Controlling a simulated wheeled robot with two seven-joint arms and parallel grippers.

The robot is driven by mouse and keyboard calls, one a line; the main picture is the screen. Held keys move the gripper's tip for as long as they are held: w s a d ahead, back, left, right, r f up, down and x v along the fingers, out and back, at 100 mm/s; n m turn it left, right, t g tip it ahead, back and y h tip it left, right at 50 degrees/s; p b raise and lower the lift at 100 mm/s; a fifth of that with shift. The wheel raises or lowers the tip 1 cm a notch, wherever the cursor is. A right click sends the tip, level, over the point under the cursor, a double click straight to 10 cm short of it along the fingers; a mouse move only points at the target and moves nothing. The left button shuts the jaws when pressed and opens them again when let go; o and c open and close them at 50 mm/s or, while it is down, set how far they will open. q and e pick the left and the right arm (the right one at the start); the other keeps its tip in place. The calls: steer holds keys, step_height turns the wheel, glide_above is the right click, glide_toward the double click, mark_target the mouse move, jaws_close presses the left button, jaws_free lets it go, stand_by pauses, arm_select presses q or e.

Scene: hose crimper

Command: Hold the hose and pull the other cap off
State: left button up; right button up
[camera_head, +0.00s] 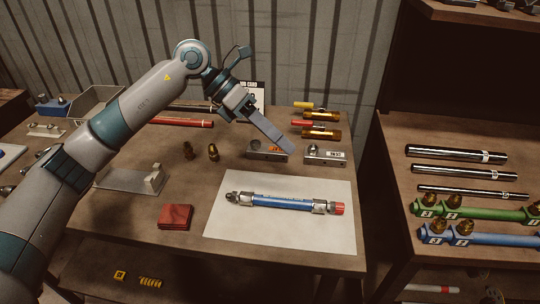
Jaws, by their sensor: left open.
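The blue hose (283,202) lies flat on a white sheet (270,236) at the front of the table, with metal fittings at both ends. Its right end carries a red cap (339,208). Its left end shows a bare metal fitting (233,197) with no red cap visible on it. My left gripper (284,144) hangs above the back of the table, behind the hose and apart from it. It is open and appears empty; its fingers overlap in this view. My right gripper is not in view.
Two metal blocks (325,155) stand behind the sheet, close to my left gripper.

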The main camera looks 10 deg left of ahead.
mark_target(270, 198)
arm_select(q)
steer(key=s+m+y, duration=0.1)
steer(key=m+y, duration=0.1)
steer(key=y, duration=0.1)
steer(key=s+f+m+y, duration=0.1)
steer(key=s+m+y, duration=0.1)
steer(key=y, duration=0.1)
steer(key=s+a+m+t+y, duration=0.1)
steer(key=m+y, duration=0.1)
steer(key=y, duration=0.1)
steer(key=shift+s+f+y, duration=0.2)
steer(key=shift+y, duration=0.1)
steer(key=shift+f, duration=0.15)
step_height(270, 198, down, 12)
steer(key=shift+r, duration=0.15)
stand_by(0.4)
jaws_close()
stand_by(0.3)
stand_by(0.5)
